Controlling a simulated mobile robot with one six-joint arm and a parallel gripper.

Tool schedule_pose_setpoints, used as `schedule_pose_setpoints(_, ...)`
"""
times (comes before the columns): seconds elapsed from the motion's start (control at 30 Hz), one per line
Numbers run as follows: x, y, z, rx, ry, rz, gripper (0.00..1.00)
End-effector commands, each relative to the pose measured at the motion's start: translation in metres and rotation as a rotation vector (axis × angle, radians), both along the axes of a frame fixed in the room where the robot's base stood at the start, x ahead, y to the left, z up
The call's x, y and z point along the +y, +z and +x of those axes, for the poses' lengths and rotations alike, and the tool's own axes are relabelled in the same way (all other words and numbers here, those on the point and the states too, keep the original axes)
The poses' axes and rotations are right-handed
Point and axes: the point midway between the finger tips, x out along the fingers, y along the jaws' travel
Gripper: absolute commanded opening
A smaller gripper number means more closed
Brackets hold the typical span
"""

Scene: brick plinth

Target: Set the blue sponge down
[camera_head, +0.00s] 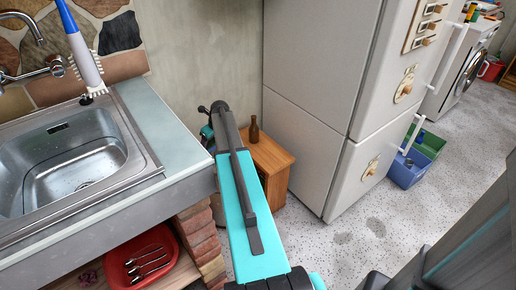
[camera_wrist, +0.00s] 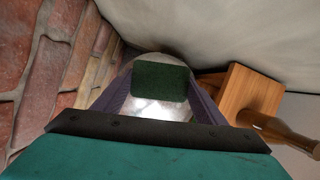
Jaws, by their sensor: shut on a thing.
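In the wrist view my gripper (camera_wrist: 160,88) points down, with its two dark fingers on either side of a dark green block. I take this block to be the blue sponge (camera_wrist: 160,80); only its green face shows, and no blue is visible. It is held between the fingers, above a pale, shiny, rounded metal thing (camera_wrist: 158,110). I cannot tell the gap between them. In the head view my arm reaches toward the gap between the sink counter and the wooden cabinet. The sponge and my fingertips are hidden there.
A wooden cabinet (camera_head: 270,160) carrying a brown bottle (camera_head: 254,130) stands close right of my gripper, before the white fridge (camera_head: 310,90). The brick plinth (camera_head: 201,235) is on the left, under the sink counter (camera_head: 165,125). Speckled floor lies open at right.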

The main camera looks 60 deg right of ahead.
Motion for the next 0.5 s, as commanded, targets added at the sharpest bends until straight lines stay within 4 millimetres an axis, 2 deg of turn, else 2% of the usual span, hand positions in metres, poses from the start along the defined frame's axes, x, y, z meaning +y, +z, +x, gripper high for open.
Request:
schedule_pose_setpoints(0.33, -0.010, 0.000, -0.009, 0.000, -0.014, 0.000, 0.44)
schedule_pose_setpoints(0.5, -0.020, -0.002, -0.031, 0.000, -0.031, 0.001, 0.44)
